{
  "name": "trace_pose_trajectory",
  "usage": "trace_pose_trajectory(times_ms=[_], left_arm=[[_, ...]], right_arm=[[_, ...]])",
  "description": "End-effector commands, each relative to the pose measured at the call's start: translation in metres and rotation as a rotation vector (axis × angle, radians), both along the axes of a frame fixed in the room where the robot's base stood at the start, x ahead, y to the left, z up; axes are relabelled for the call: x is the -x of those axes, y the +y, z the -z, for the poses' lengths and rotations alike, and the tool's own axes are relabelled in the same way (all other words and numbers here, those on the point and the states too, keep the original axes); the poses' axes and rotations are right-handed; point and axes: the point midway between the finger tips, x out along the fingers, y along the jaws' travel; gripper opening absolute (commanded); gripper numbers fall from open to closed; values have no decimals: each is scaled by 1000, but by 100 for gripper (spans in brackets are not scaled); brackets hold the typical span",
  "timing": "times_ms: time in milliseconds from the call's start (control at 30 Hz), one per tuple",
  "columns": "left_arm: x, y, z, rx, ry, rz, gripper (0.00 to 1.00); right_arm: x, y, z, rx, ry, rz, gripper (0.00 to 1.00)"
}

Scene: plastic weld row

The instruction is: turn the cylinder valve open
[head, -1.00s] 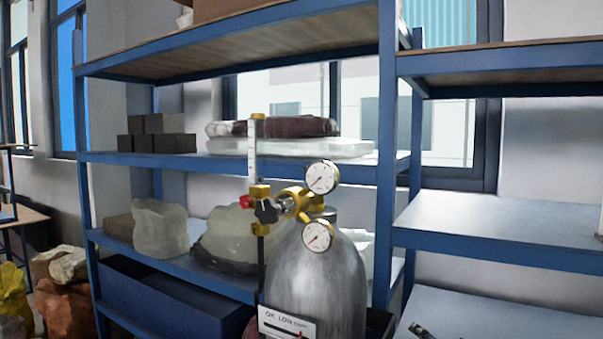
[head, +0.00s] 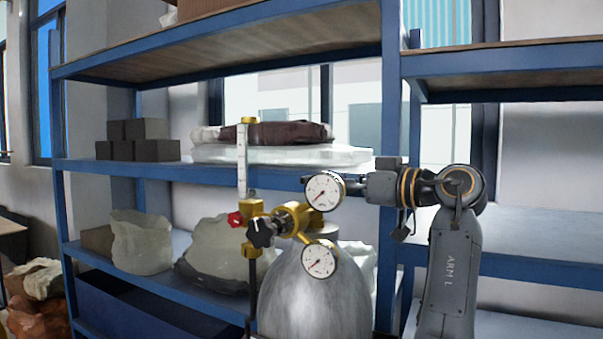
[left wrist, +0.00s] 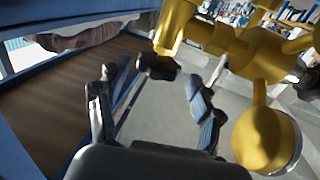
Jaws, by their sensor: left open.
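A grey metal gas cylinder (head: 312,295) stands upright at lower centre in the head view. Brass regulator fittings (head: 290,216) sit at its top, with a black star knob (head: 262,232), a red knob (head: 236,219), an upper gauge (head: 324,191) and a lower gauge (head: 318,260). My left gripper (head: 352,184) is level with the upper gauge, which partly hides its fingers. In the left wrist view my left gripper (left wrist: 155,82) is open, with a dark knob (left wrist: 157,66) on a brass stem beyond its fingertips. I cannot tell which knob this is. My right gripper is not in view.
A clear flow tube (head: 242,165) rises left of the gauges. Blue shelving (head: 395,120) stands behind the cylinder, holding dark boxes (head: 140,150) and wrapped bags (head: 143,245). In the left wrist view, the brass fittings (left wrist: 265,55) and a round gauge body (left wrist: 265,140) are close on the right.

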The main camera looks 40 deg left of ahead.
Motion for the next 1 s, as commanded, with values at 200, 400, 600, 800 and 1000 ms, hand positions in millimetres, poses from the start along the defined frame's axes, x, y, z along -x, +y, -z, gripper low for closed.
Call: trace_pose_trajectory(times_ms=[200, 400, 600, 800, 1000], left_arm=[[5, 43, -2, 0, 2, -2, 67], [7, 63, -1, -1, 2, 0, 67], [7, 68, 0, -2, 2, 1, 67], [7, 67, 0, -2, 2, 1, 59], [7, 67, 0, -2, 2, 2, 18]], right_arm=[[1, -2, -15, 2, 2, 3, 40], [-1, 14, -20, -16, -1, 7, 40], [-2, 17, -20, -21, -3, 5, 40], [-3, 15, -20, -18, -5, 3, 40], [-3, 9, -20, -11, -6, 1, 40]])
